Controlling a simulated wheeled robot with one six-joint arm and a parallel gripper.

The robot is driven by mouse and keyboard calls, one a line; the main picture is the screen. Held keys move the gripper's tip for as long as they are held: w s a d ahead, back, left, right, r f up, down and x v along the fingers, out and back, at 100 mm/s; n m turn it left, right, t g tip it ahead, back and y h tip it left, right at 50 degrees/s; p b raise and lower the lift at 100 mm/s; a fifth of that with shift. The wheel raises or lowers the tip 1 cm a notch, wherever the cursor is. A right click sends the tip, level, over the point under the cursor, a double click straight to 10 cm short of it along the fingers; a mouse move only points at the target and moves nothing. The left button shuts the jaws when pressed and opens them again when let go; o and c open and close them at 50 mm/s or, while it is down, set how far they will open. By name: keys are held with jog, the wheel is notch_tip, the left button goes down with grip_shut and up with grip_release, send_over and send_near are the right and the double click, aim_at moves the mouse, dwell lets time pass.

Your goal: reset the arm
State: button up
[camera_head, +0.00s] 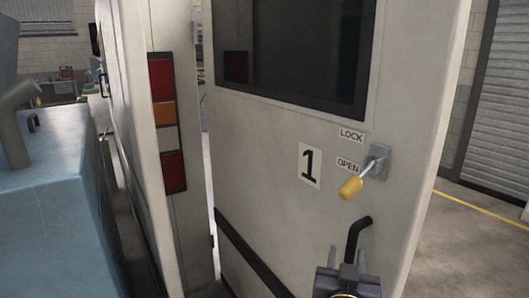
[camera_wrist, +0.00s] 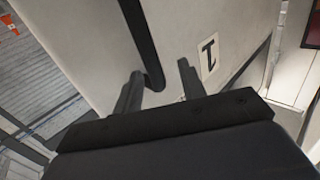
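My gripper (camera_head: 347,257) is low at the right in the head view, in front of a pale door (camera_head: 265,170) marked 1. In the wrist view my gripper (camera_wrist: 160,70) has its two fingers apart. The door's black bent handle (camera_head: 354,238) rises just behind the gripper. In the wrist view the handle (camera_wrist: 146,45) ends between the fingers in the picture. No contact with it shows, and the depth between them is unclear. Nothing is visibly held.
The door stands ajar, with a gap beside the light panel (camera_head: 167,120). Open floor (camera_head: 485,225) lies right of the door.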

aim_at(347, 246)
jog(key=x, duration=0.3)
jog(key=shift+w+d, duration=0.1)
jog(key=shift+d, duration=0.05)
jog(key=shift+w+d, duration=0.1)
jog(key=shift+w, duration=0.3)
